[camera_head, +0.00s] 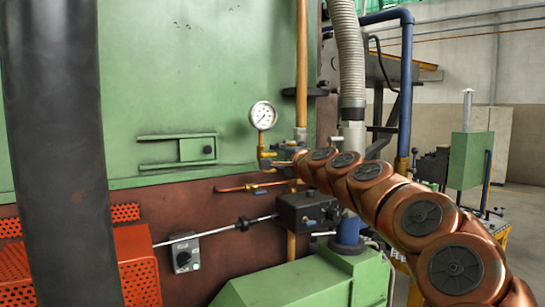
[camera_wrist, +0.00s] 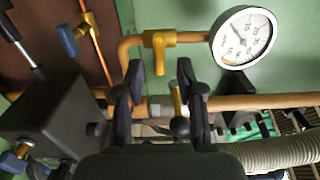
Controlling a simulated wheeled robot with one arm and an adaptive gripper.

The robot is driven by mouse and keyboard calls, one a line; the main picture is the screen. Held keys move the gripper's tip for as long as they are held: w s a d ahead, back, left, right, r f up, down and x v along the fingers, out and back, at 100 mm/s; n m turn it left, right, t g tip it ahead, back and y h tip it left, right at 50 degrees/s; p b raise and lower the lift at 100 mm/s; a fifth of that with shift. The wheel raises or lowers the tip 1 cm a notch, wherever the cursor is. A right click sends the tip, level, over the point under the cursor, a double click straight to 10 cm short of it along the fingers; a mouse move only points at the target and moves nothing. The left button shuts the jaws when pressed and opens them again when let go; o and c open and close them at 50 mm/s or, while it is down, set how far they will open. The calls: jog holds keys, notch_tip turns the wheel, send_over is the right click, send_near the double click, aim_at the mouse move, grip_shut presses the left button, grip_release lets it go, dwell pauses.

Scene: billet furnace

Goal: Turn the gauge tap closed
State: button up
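The round white pressure gauge (camera_head: 262,115) stands on a thin brass pipe in front of the green furnace wall. In the wrist view the gauge (camera_wrist: 243,38) is at the upper right. The gauge tap (camera_wrist: 158,42) is a yellow brass piece on the pipe left of the gauge, its lever pointing down in the picture. My gripper (camera_wrist: 160,68) is open, with its two dark fingers apart and the lever's end appearing in the gap. I cannot tell whether the fingers reach it in depth. In the head view the tap (camera_head: 266,154) shows below the gauge, beside my arm's end.
A black box (camera_head: 307,210) sits below my arm, and it is large at the left of the wrist view. A copper line with a blue-handled valve (camera_wrist: 68,40) runs nearby. A vertical copper pipe (camera_head: 301,65) and a grey corrugated hose (camera_head: 347,50) stand close behind.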

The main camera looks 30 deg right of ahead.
jog(key=s, duration=0.8)
jog(key=shift+a, duration=0.35)
jog(key=a+f+n+g+y, duration=0.2)
jog(key=a+f+n+y, duration=0.15)
jog(key=a, duration=0.55)
jog(key=a+f+n+g+y, duration=0.2)
jog(key=a+f+n, duration=0.25)
jog(key=a, duration=0.45)
jog(key=s+a+f+n+g, duration=0.4)
jog(key=s+a+f+g, duration=0.15)
jog(key=a+f, duration=0.5)
jog(key=s+a+f+n+g, duration=0.2)
jog(key=s+f+g, duration=0.1)
jog(key=s+f, duration=0.4)
jog(key=s+a+f+n+g, duration=0.2)
jog(key=s+f+n, duration=0.1)
jog(key=s+f, duration=0.45)
jog(key=s+d+f+n+g+h, duration=0.1)
jog(key=s+d+f+g+h, duration=0.1)
jog(key=s, duration=0.6)
jog(key=s+d+f+n+g+h, duration=0.1)
jog(key=s+d+f+g+h, duration=0.1)
jog(key=s+f, duration=0.3)
jog(key=s+g, duration=0.1)
jog(key=s, duration=0.1)
jog(key=shift+s+d, duration=0.35)
